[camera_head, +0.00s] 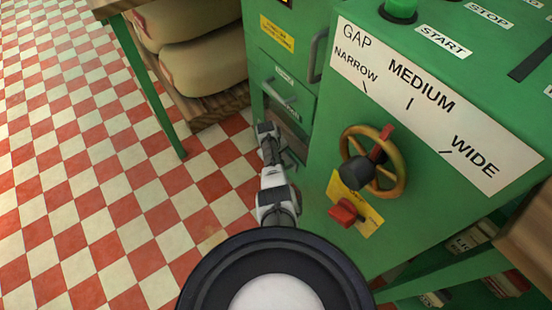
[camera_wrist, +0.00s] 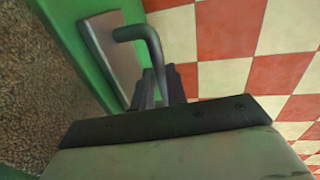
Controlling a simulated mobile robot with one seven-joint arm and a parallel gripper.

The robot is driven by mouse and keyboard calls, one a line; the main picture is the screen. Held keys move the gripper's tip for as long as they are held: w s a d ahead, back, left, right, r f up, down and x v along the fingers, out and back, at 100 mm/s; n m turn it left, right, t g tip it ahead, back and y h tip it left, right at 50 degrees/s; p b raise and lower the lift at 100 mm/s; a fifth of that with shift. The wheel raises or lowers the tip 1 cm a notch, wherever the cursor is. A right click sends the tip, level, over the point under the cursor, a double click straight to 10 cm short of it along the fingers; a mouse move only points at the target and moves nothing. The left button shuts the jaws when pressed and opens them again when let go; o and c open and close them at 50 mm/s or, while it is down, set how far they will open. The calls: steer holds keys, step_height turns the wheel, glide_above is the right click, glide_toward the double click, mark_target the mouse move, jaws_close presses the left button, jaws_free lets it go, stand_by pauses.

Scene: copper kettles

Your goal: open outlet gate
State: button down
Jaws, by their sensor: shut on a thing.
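The green machine (camera_head: 400,140) stands to the right in the head view. My arm reaches down to its left-hand face, low down, where grey handles and small panels sit. In the wrist view a grey bent bar handle (camera_wrist: 138,33) stands out from a pale metal plate (camera_wrist: 108,48) with a green frame around it. My gripper (camera_wrist: 162,78) is shut on this handle, its dark fingers at the bar's lower end. The fingertips and their exact contact are partly hidden. In the head view my arm hides the gripper and this handle.
The machine front has a brass handwheel (camera_head: 376,162), a red knob (camera_head: 346,211) and a gap scale (camera_head: 428,96). Another grey handle (camera_head: 317,55) is higher on the side. Sacks (camera_head: 200,65) lie under a green-legged table at left. Checkered floor (camera_head: 80,170) is clear.

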steer(key=shift+a, duration=0.1)
steer(key=s+a+p, duration=0.1)
steer(key=a, duration=0.1)
steer(key=s+a+p, duration=0.2)
steer(key=shift+s+a, duration=0.2)
steer(key=shift+a, duration=0.05)
steer(key=c, duration=1.4)
jaws_free()
step_height(320, 180, up, 14)
steer(key=s+a+p, duration=0.1)
steer(key=a+p, duration=0.1)
steer(key=p, duration=0.3)
steer(key=shift+s+f, duration=0.2)
steer(key=shift+s, duration=0.05)
